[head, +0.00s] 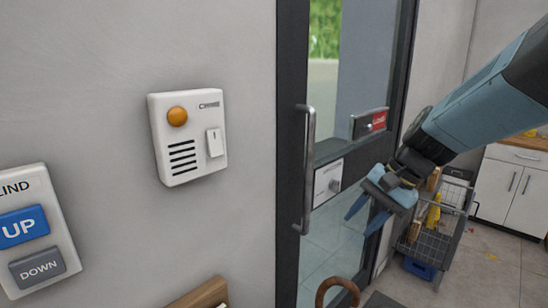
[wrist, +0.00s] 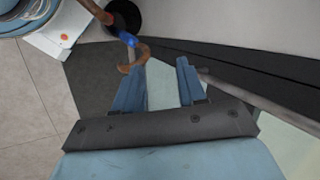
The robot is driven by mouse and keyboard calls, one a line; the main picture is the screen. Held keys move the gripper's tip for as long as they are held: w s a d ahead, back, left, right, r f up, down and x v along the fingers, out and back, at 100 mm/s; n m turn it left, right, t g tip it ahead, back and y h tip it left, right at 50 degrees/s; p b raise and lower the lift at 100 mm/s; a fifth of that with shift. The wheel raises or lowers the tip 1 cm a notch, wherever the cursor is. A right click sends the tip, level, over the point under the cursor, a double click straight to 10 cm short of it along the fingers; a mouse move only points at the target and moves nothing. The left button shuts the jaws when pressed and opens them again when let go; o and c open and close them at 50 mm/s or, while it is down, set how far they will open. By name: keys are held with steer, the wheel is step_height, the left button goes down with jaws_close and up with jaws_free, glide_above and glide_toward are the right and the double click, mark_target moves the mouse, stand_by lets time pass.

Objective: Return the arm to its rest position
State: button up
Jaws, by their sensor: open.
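My arm reaches in from the right in the head view. My gripper (head: 368,212) is open and empty, its blue fingers pointing down and to the left in front of the glass door. In the wrist view my gripper (wrist: 160,85) shows two blue fingers apart with nothing between them. I cannot tell from these frames whether a finger touches anything; the fingers appear clear of the door handle (head: 307,165).
A white chime box (head: 187,137) and a blind switch panel (head: 35,235) are on the wall at left. A wire cart (head: 435,240) and white cabinet (head: 508,187) stand at right. A brown curved handle (head: 337,287) shows low in front; a curved-handled stick (wrist: 130,42) shows in the wrist view.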

steer(key=s+d+r+n+t+h, duration=0.4)
steer(key=s+d+r+n+h, duration=0.1)
steer(key=s+n, duration=0.1)
steer(key=shift+s+r+h, duration=0.3)
steer(key=shift+s+r, duration=0.1)
steer(key=shift+s, duration=0.1)
